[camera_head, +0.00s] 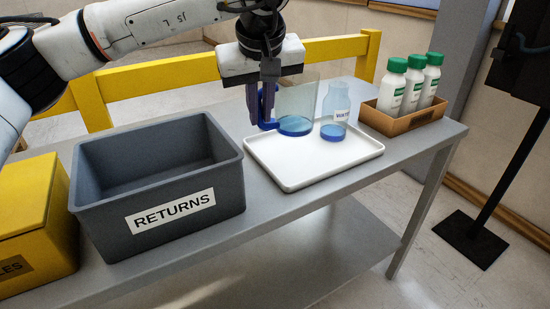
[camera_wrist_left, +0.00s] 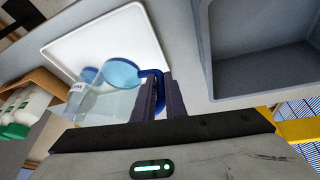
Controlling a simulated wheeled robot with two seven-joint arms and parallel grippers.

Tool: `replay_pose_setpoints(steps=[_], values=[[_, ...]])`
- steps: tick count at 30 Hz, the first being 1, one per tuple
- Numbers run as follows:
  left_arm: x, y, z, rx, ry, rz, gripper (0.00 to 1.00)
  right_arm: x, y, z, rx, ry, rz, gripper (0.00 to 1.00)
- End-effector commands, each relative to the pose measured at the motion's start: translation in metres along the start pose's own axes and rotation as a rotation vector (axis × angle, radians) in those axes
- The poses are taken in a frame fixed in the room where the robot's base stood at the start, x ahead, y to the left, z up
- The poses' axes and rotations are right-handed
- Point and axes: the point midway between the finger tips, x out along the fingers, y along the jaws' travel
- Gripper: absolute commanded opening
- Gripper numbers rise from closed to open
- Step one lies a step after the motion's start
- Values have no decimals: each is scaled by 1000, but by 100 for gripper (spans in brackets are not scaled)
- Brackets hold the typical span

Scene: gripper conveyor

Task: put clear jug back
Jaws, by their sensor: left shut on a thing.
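The clear jug (camera_head: 299,103) with a blue base and blue handle stands at the back left of the white tray (camera_head: 312,173). My left gripper (camera_head: 263,108) comes down from above and is shut on the jug's blue handle. In the left wrist view the blue handle (camera_wrist_left: 157,75) lies between the dark fingers (camera_wrist_left: 157,95), and the jug's blue base (camera_wrist_left: 123,73) is over the tray. I cannot tell whether the base touches the tray. My right gripper is not in view.
A clear bottle with a blue base (camera_head: 334,110) stands close right of the jug. A brown box (camera_head: 403,122) with white green-capped bottles (camera_head: 412,85) is further right. A grey RETURNS bin (camera_head: 160,185) and a yellow box (camera_head: 35,225) are left. A yellow rail (camera_head: 200,70) runs behind.

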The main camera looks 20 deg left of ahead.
Motion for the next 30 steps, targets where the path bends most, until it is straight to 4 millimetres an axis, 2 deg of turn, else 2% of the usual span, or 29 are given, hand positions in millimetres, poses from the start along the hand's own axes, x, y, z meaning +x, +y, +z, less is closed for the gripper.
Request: replay_pose_setpoints(steps=[3,10,16,29,30], values=[[20,-3,9,2,0,-2,0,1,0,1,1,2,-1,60],[40,-5,18,2,-1,-1,0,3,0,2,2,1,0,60],[69,-8,31,1,-1,-1,0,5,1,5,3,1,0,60],[78,-8,34,0,0,2,0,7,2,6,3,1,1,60],[77,-8,34,0,0,1,16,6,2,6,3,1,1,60]])
